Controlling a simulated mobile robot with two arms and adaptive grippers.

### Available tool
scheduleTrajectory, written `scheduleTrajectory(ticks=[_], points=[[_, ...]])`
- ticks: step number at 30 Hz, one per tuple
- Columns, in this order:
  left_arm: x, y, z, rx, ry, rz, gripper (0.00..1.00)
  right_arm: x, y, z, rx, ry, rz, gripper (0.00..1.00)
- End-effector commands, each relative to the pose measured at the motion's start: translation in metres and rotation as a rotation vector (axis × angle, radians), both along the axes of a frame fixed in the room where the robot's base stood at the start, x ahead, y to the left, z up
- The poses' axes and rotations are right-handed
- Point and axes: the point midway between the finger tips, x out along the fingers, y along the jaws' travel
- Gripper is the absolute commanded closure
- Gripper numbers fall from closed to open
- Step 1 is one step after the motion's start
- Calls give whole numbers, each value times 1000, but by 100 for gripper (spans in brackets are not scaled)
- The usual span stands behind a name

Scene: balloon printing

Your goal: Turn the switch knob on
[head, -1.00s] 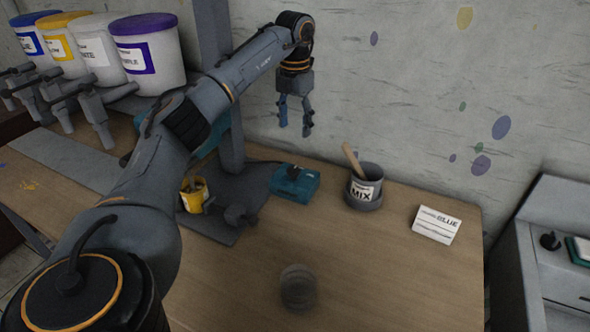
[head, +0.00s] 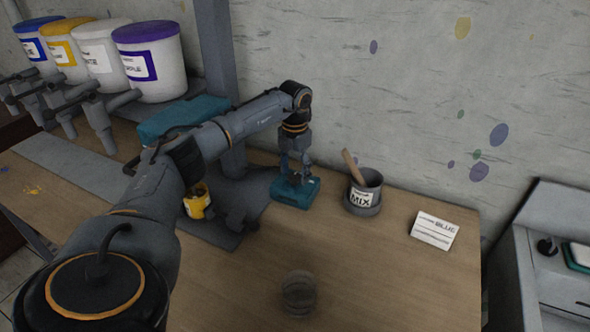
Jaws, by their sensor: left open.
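The switch is a teal box (head: 296,194) on the table near the wall, left of the MIX pot. Its dark knob on top is mostly hidden by my gripper, so I cannot tell how it is turned. My left gripper (head: 294,176) points straight down right over the box. Its fingers are open and their tips are at the knob, one on each side as far as I can see. Whether they touch the knob I cannot tell. My right gripper is not in view.
A grey MIX pot (head: 361,200) with a wooden stick stands right of the switch. A white card (head: 434,230) lies farther right. A yellow cup (head: 198,204) sits on the grey machine base at left. A round dark glassy object (head: 298,293) is at the front.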

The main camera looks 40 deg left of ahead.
Motion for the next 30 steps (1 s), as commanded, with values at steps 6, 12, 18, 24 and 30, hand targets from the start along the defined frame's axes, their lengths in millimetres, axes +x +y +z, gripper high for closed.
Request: scheduleTrajectory(ticks=[6, 12, 18, 24, 30], points=[[0, 0, 0, 0, 0, 0, 59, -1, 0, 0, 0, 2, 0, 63], [0, 0, 0, 0, 0, 0, 95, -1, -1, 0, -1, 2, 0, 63], [0, 0, 0, 0, 0, -10, 95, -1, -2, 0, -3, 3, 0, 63], [0, 0, 1, 1, -1, -73, 95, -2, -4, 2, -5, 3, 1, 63], [1, -1, 2, 2, -1, -209, 95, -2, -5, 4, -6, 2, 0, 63]])
